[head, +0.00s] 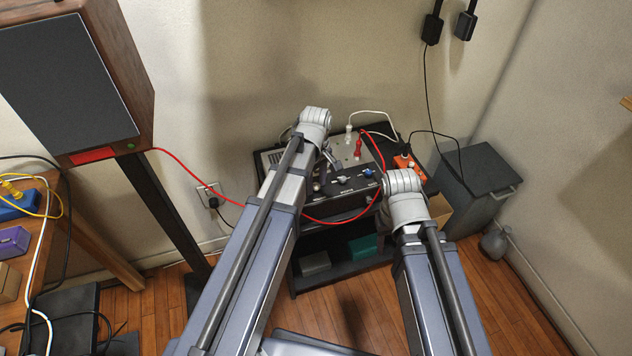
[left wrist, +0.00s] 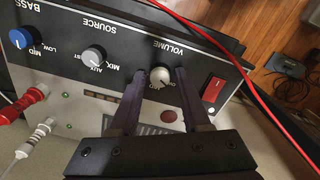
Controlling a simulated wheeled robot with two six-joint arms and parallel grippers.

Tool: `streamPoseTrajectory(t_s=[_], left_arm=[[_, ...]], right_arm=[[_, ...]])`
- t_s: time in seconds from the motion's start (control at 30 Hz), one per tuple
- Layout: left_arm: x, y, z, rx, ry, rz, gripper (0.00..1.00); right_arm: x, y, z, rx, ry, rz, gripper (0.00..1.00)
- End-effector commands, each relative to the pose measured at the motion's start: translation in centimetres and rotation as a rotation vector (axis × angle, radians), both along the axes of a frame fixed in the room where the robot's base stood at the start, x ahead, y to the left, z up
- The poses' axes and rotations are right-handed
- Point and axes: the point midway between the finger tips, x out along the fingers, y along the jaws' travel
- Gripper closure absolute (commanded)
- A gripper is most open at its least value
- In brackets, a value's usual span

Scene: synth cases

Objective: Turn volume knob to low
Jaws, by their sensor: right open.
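The volume knob (left wrist: 160,77) is a small pale knob on the black front panel of the amplifier (head: 341,184). In the left wrist view the panel lettering is upside down, with VOLUME above the knob and LOW and MID just below.
A grey source knob (left wrist: 94,59), a blue bass knob (left wrist: 20,39) and a red switch (left wrist: 213,90) flank the volume knob. Red cable (head: 335,222) hangs across the amplifier's front. A grey bin (head: 477,180) stands right; a tall speaker (head: 70,75) stands left.

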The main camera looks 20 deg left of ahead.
Motion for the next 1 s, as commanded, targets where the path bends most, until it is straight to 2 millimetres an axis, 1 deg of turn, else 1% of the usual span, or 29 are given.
streamPoseTrajectory(t_s=[0.03,0.1,0.37,0.57,0.77,1.0], left_arm=[[0.0,0.0,0.0,0.0,0.0,0.0,0.46],[0.0,0.0,0.0,0.0,0.0,-0.001,0.39],[0.0,0.0,0.0,0.0,0.0,-0.001,0.39],[0.0,0.0,0.9,0.0,0.0,-0.001,0.39],[0.0,0.0,3.0,0.0,0.0,-0.001,0.39],[0.0,0.0,6.2,0.0,0.0,-0.001,0.39]], right_arm=[[0.0,0.0,0.0,0.0,0.0,0.0,0.5],[0.0,0.0,0.0,0.0,0.0,0.0,0.5],[0.0,0.0,0.1,0.0,0.0,0.0,0.5],[0.0,0.0,0.9,0.0,0.0,0.0,0.5],[0.0,0.0,3.0,0.0,0.0,0.0,0.5],[0.0,0.0,6.2,0.0,0.0,0.0,0.5]])
